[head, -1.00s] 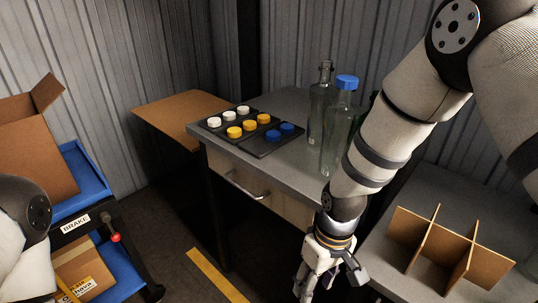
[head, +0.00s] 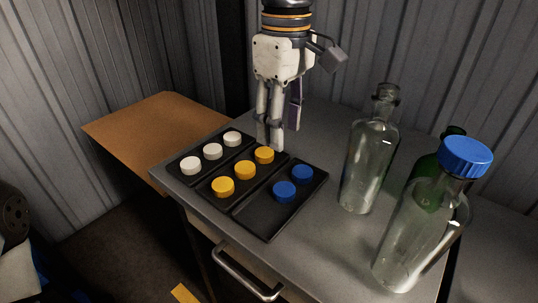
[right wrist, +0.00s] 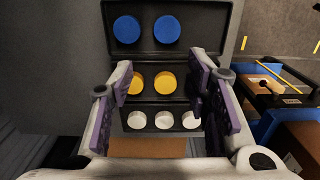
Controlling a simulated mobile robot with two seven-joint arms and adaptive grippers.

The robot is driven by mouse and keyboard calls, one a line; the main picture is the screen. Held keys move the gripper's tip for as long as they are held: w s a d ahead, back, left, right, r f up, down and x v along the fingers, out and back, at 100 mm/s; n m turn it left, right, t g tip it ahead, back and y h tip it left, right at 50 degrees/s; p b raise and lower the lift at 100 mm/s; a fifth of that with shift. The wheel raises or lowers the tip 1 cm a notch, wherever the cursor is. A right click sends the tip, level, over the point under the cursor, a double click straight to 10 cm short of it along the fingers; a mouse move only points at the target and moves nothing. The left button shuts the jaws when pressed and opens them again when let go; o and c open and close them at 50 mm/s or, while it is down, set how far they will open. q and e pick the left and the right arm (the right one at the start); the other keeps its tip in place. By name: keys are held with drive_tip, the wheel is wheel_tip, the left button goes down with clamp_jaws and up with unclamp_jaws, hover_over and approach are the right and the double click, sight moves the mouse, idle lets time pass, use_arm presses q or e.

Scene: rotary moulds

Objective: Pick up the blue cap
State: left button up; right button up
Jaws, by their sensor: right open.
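Two loose blue caps, a nearer one (head: 284,191) and a farther one (head: 302,174), lie in the right compartment of a black tray (head: 262,224). They also show at the top of the right wrist view, a left blue cap (right wrist: 128,30) and a right blue cap (right wrist: 166,32). Another blue cap (head: 465,157) sits on a clear bottle (head: 415,235). My right gripper (head: 278,140) is open and empty, pointing down by the tray's far end, near the yellow caps. In the right wrist view its fingers (right wrist: 162,75) frame the yellow row. My left gripper is out of view.
Yellow caps (head: 245,170) and white caps (head: 212,151) fill the other compartments. An uncapped clear bottle (head: 368,165) and a partly hidden green bottle (head: 425,185) stand right of the tray. A drawer handle (head: 245,275) sticks out in front. The grey desktop (head: 310,240) is free between tray and bottles.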

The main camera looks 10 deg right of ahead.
sight(284, 189)
drive_tip(key=f, duration=0.3)
drive_tip(key=s+f, duration=0.1)
drive_tip(key=f, duration=0.3)
drive_tip(key=s+f, duration=0.1)
drive_tip(key=f, duration=0.2)
drive_tip(key=shift+s+d+f, duration=0.1)
drive_tip(key=shift+s+f, duration=0.1)
drive_tip(key=shift+f, duration=0.5)
drive_tip(key=shift+w, duration=0.1)
drive_tip(key=c, duration=0.6)
